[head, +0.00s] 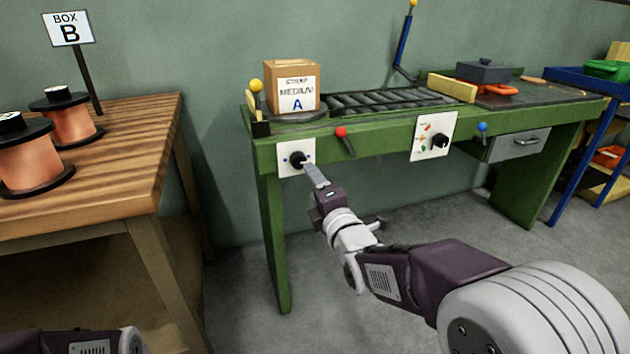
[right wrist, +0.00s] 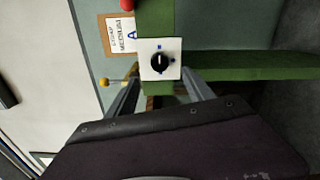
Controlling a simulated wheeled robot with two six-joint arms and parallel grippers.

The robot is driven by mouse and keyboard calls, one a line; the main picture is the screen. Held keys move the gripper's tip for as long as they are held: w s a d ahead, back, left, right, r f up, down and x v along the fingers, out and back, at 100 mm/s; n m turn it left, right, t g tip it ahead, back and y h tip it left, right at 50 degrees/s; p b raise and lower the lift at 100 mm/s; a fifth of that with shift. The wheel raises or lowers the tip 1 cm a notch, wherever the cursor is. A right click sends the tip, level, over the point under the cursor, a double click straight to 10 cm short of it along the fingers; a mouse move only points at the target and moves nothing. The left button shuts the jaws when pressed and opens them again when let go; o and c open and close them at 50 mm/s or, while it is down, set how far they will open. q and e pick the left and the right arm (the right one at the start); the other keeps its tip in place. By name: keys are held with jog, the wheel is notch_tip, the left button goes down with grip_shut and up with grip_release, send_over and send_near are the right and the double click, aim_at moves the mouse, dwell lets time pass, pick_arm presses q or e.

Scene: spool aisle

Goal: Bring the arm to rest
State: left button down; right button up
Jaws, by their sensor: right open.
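My right arm reaches across the head view to the green bench (head: 385,140). My right gripper (head: 310,172) is in front of the white dial plate at the bench's left front; it also shows in the right wrist view (right wrist: 164,82). Its two fingers are apart with nothing held. The black knob (head: 297,160) on that plate is just beyond the fingertips; in the right wrist view the knob (right wrist: 160,62) appears between and ahead of the fingers. I cannot tell whether they touch it. Part of my left arm shows at the bottom left; its gripper is out of view.
A cardboard box marked MEDIUM A (head: 292,86) sits on the bench beside the rollers (head: 385,101). A red-knobbed lever (head: 343,138) and a second dial plate (head: 433,137) are to the right. A wooden table (head: 120,150) with copper spools (head: 72,122) stands left. Floor shows between table and bench.

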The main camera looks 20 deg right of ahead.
dwell(0.3)
jog(key=s+f+m+g+p, duration=1)
jog(key=s+f+m+g, duration=0.7)
jog(key=s+f+m, duration=0.4)
notch_tip(320, 180, up, 40)
jog(key=s+p, duration=0.1)
jog(key=p, duration=3.6)
jog(key=shift+s+r+p, duration=0.2)
jog(key=shift+s+p, duration=0.05)
jog(key=shift+p, duration=0.15)
jog(key=shift+a, duration=0.1)
